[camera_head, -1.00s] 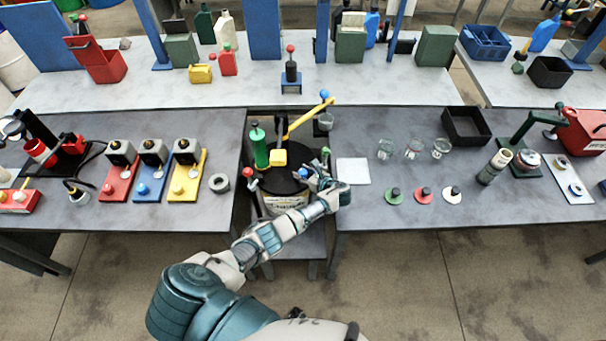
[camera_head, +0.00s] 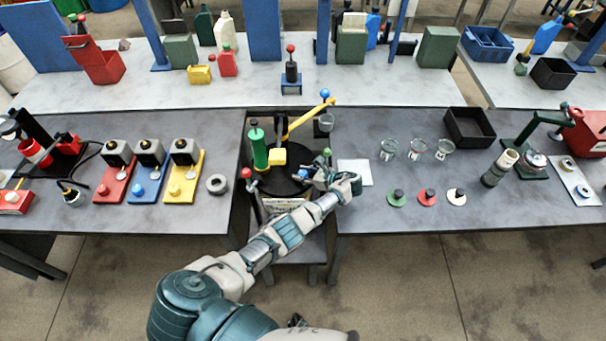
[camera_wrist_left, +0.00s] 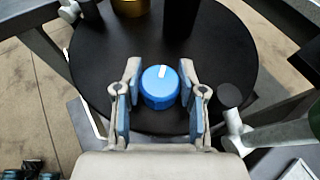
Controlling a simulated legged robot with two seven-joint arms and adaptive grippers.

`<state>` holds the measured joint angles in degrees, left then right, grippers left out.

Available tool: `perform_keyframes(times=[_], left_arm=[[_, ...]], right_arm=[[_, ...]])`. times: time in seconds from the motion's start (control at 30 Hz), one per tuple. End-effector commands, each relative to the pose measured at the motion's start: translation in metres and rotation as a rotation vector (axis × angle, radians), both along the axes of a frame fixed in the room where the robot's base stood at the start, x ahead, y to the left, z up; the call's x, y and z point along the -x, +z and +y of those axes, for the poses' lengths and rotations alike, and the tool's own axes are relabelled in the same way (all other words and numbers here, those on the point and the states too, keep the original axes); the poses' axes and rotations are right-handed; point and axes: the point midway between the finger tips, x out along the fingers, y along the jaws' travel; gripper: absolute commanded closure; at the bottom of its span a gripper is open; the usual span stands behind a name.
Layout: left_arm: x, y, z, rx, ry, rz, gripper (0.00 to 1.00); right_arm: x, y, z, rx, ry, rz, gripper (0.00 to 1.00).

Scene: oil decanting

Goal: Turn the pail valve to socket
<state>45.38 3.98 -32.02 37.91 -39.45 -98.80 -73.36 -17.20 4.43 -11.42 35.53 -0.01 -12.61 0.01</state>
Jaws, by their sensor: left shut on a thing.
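The pail (camera_head: 284,205) has a round black lid and stands in the gap between the two front tables. The lid (camera_wrist_left: 95,70) fills most of the left wrist view. On it is a round blue knob (camera_wrist_left: 160,88) with a white mark pointing toward the top of the picture. My left gripper (camera_wrist_left: 160,74) is shut on the blue knob, with one finger on each side. My right gripper is not in view.
A green cylinder (camera_head: 259,150) and a yellow lever (camera_head: 306,117) rise from the pail. A red ball (camera_head: 246,173) and a green ball (camera_head: 327,152) are at its sides. A white sheet (camera_head: 362,172) lies right of it.

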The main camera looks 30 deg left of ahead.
Motion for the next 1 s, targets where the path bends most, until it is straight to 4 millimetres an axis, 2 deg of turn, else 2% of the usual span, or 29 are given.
perform_keyframes(times=[0.07,0.1,0.17,0.47,0.57,1.0], left_arm=[[-0.005,0.007,0.001,-0.006,-0.005,-0.013,0.95],[-0.005,0.007,0.001,-0.006,-0.006,-0.014,0.50],[-0.004,0.006,0.001,-0.005,-0.006,-0.012,0.35],[-0.002,0.002,-0.001,-0.001,-0.005,-0.004,0.34],[-0.002,0.004,-0.008,0.000,-0.005,-0.004,0.34],[-0.001,0.040,-0.090,-0.002,-0.005,-0.008,0.34]], right_arm=[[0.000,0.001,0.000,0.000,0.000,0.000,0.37],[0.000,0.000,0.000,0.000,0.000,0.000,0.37],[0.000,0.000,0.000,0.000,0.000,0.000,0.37],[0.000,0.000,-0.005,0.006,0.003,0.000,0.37],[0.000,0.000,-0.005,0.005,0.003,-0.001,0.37],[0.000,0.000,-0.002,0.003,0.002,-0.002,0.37]])
